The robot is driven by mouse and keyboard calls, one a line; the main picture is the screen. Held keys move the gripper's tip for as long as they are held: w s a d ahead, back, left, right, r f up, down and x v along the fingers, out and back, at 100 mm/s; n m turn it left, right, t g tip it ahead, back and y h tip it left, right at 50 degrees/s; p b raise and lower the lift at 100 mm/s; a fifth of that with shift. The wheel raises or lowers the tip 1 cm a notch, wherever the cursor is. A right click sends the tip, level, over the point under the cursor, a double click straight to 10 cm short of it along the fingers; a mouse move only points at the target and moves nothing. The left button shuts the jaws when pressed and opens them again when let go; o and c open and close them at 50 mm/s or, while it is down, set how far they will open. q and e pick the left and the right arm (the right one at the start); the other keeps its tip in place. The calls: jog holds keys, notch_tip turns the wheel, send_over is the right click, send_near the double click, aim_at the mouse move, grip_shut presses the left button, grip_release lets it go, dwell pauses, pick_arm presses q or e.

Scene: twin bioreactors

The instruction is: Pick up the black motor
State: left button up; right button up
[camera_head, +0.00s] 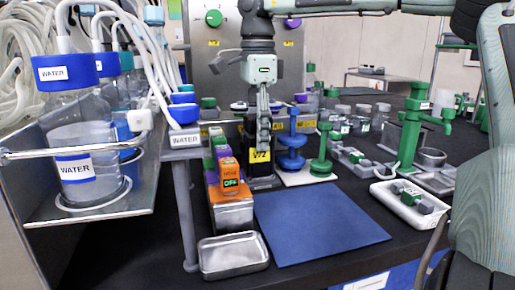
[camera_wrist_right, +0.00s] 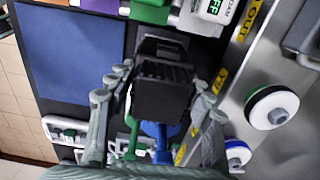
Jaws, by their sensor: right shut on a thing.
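The black motor (camera_wrist_right: 162,92) is a dark, ribbed block in the right wrist view, between the two grey fingers of my right gripper (camera_wrist_right: 160,112). The fingers are closed on its sides. In the head view my right gripper (camera_head: 263,128) points straight down in front of the steel panel, above the back edge of the blue mat. There the fingers cover most of the motor, and its exact outline against the dark parts behind is hard to tell. My left gripper is not in view.
Blue (camera_head: 291,150) and green (camera_head: 322,155) stands are close right of the gripper. An orange-topped block (camera_head: 230,178) is close left. The blue mat (camera_head: 318,220) is bare. A metal tray (camera_head: 233,256) lies in front. Water bottles (camera_head: 75,140) stand on a left shelf.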

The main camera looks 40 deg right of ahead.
grip_shut()
jog(key=shift+r, duration=0.1)
